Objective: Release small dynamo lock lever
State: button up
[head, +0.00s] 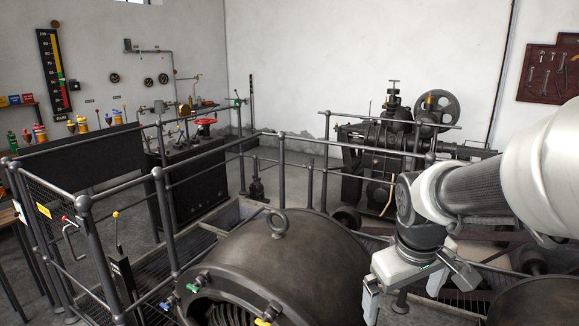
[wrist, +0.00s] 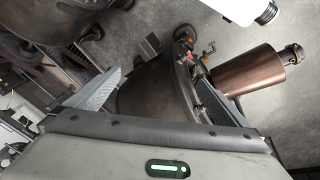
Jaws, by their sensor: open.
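I cannot tell for sure which part is the small dynamo lock lever. In the wrist view a dark rounded machine housing (wrist: 150,92) lies below and between my fingers. Small handles with red and orange tips (wrist: 208,51) stand at its right edge, next to a brown cylinder (wrist: 248,72) with a shaft end. In the head view my gripper (head: 416,292) hangs at the right, pointing down, open with nothing between its fingers. A dark rounded body (head: 540,302) shows at the bottom right, partly cut off. The left finger (wrist: 97,90) and right finger (wrist: 215,103) are wide apart.
A large dark dynamo (head: 290,265) with a lifting eye (head: 277,222) fills the bottom centre, with blue, green and yellow handles at its front. Metal railings (head: 160,210) surround the pit. A yellow-knobbed lever (head: 116,215) stands left. A heavy machine (head: 385,150) stands behind.

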jog(key=s+a+r+m+t+p, duration=0.1)
jog(key=s+a+r, duration=0.2)
jog(key=s+r, duration=0.2)
jog(key=s+a+r+m+t+y+p, duration=0.1)
jog(key=s+a+r+m, duration=0.1)
jog(key=s+a+r, duration=0.2)
jog(key=s, duration=0.3)
jog(key=shift+r+t+p, duration=0.3)
jog(key=shift+r+p, duration=0.05)
